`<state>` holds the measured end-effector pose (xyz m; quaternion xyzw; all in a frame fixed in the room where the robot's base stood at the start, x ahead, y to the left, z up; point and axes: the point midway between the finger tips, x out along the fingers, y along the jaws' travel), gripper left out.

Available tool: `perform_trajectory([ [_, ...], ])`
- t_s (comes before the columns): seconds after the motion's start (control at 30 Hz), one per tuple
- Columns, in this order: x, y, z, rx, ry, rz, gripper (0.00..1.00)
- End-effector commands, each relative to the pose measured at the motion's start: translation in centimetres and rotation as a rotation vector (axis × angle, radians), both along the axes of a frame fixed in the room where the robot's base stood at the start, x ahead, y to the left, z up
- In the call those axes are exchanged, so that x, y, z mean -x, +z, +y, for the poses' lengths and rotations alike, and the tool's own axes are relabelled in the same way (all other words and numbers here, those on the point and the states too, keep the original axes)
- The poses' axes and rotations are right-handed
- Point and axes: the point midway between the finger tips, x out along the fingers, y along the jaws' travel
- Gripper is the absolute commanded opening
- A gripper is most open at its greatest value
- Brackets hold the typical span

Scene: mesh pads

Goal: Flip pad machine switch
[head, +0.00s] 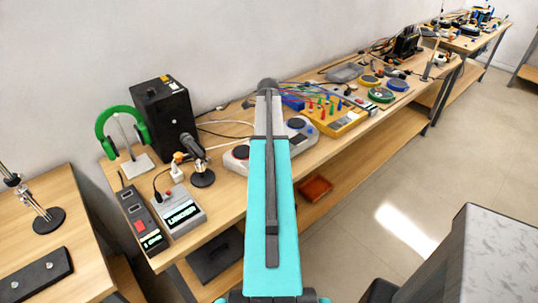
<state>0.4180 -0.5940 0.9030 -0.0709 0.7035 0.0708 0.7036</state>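What looks like the pad machine, a pale box with round pads (301,137), lies on the long wooden bench in the head view, near the middle. My cyan and grey arm crosses in front of it and hides its centre. A dark round pad shows right of the arm, and a red-rimmed one shows left of it. I cannot make out which part is the switch. My arm reaches up the picture, its visible end over the bench's back part beyond the box. The gripper fingers do not show.
Left of the machine are a black speaker (163,118), a microphone (201,172), green headphones on a stand (137,150), and two small display boxes. A yellow board with pegs (338,119) and several coloured round pads lie right. An orange tray (315,188) sits on the lower shelf.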

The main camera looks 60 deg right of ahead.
Motion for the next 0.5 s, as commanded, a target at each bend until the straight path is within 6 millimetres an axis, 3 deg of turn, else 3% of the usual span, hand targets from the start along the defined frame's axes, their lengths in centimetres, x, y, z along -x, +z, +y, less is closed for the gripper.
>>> perform_trajectory([
  [0.5, 0.0, -0.56, 0.01, 0.0, 0.0, 0.0, 0.0],
])
